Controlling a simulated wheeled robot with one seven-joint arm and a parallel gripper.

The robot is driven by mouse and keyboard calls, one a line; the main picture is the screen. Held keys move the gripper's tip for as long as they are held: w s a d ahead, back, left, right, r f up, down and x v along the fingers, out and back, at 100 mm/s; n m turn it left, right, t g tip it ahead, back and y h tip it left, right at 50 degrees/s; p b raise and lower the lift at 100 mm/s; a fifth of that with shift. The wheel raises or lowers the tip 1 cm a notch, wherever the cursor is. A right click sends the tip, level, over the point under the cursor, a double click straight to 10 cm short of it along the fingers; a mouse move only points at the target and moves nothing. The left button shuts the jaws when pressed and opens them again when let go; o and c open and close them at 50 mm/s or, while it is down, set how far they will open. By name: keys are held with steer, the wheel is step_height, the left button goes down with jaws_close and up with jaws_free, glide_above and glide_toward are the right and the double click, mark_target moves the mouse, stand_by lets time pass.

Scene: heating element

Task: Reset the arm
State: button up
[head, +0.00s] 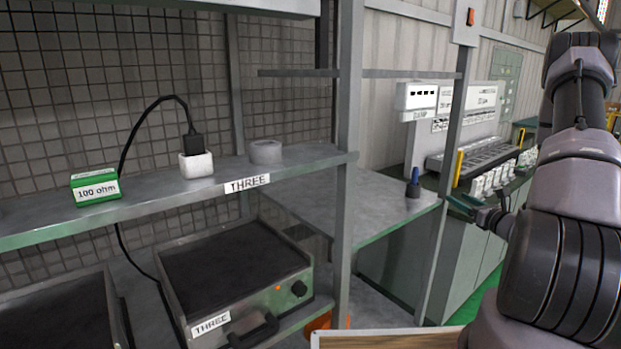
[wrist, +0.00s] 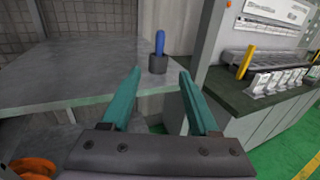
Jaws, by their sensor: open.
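My gripper shows in the wrist view (wrist: 160,80) with its two teal fingers apart and nothing between them. Beyond the fingertips, a blue-handled tool in a dark round base (wrist: 158,55) stands upright on a grey table, apart from the fingers. In the head view, my arm fills the right side, and my gripper (head: 478,208) is partly seen beside it, just right of the table corner. The blue-handled tool (head: 413,184) stands near that corner, left of my gripper.
A shelf (head: 220,187) holds a green "100 ohm" box (head: 95,187), a white block with a black plug (head: 196,163) and a grey ring (head: 266,151). A heater labelled THREE (head: 235,270) sits below. A metal post (head: 346,130) stands between shelf and table. A bench (wrist: 270,100) lies right.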

steer(key=s+a+r+n+g+y, duration=0.35)
steer(key=a+r+n+y, duration=0.2)
steer(key=a+r, duration=0.3)
steer(key=s+a+r+n+g+y, duration=0.2)
steer(key=a+r+n+g+y, duration=0.25)
steer(key=a+r+n, duration=0.35)
steer(key=s+a+r+n+g+h, duration=0.35)
steer(key=s+a+n+g, duration=0.35)
steer(key=s+a, duration=0.3)
steer(key=s+d+r+n+t+h, duration=0.4)
steer(key=s+d+r+n+h, duration=0.2)
steer(key=s, duration=0.6)
step_height(320, 180, up, 3)
steer(key=n+h, duration=0.2)
steer(key=h, duration=0.1)
steer(key=shift+d+t, duration=0.15)
steer(key=shift+t, duration=0.25)
steer(key=shift+f, duration=0.1)
